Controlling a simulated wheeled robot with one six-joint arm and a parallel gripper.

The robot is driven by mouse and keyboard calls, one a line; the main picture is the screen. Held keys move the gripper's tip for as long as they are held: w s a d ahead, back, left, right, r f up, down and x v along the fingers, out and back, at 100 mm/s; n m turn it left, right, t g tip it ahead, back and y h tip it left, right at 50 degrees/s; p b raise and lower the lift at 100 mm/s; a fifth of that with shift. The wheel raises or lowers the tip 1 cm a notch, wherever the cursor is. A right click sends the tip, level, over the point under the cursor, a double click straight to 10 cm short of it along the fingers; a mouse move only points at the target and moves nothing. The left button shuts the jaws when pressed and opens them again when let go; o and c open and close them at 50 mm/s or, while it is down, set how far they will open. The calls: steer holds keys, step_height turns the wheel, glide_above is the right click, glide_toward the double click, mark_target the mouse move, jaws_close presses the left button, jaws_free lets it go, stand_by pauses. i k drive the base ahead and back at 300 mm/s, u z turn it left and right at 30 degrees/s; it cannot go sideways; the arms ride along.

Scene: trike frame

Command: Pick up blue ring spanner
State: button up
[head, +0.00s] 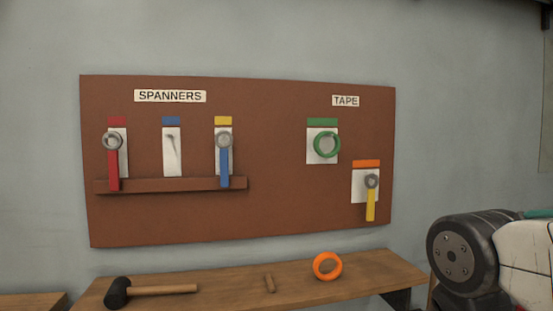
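The blue ring spanner (224,165) hangs upright on the brown board, with its grey ring at the top and its blue handle down. It is in front of the white card (223,132) with the yellow label, and its lower end is at the ledge (150,185). A red spanner (114,168) hangs at the left under a red label. The white card under the blue label (171,121) holds no spanner. A yellow-handled spanner (371,203) hangs at the right under an orange label. My gripper is not in view; only part of my arm shows at the lower right.
A green tape roll (327,145) hangs under a green label. The space in front of the board's spanners looks clear.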

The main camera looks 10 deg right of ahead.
mark_target(224, 151)
steer(key=z, duration=0.25)
steer(key=i, duration=1.15)
steer(key=u, duration=0.35)
